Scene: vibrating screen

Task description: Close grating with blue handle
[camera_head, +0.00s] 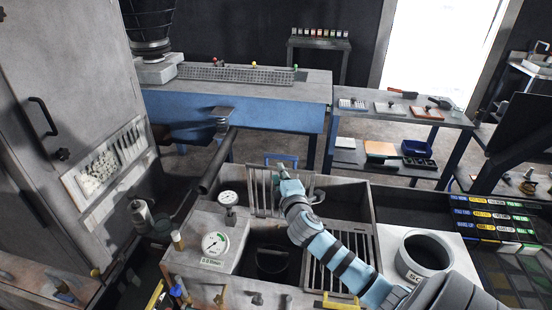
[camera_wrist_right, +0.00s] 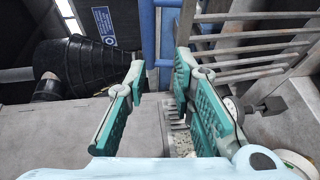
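The grating (camera_head: 262,196) stands raised and upright at the back of the left opening in the grey box. Its blue handle (camera_head: 281,157) is at the top edge. My right gripper (camera_head: 281,172) is at the handle, its arm reaching in from the lower right. In the right wrist view, the gripper (camera_wrist_right: 160,75) has its two teal fingers spread apart. The blue handle (camera_wrist_right: 147,35) shows between the fingertips, with no clear grip on it. The grating bars (camera_wrist_right: 250,45) are right of the fingers. My left gripper is not in view.
A second grating (camera_head: 345,250) with a yellow handle (camera_head: 341,301) lies flat on the right, partly behind my arm. Gauges (camera_head: 215,243) stand left of the opening. A round port (camera_head: 426,252) is at right. A blue-sided bench (camera_head: 240,103) stands behind.

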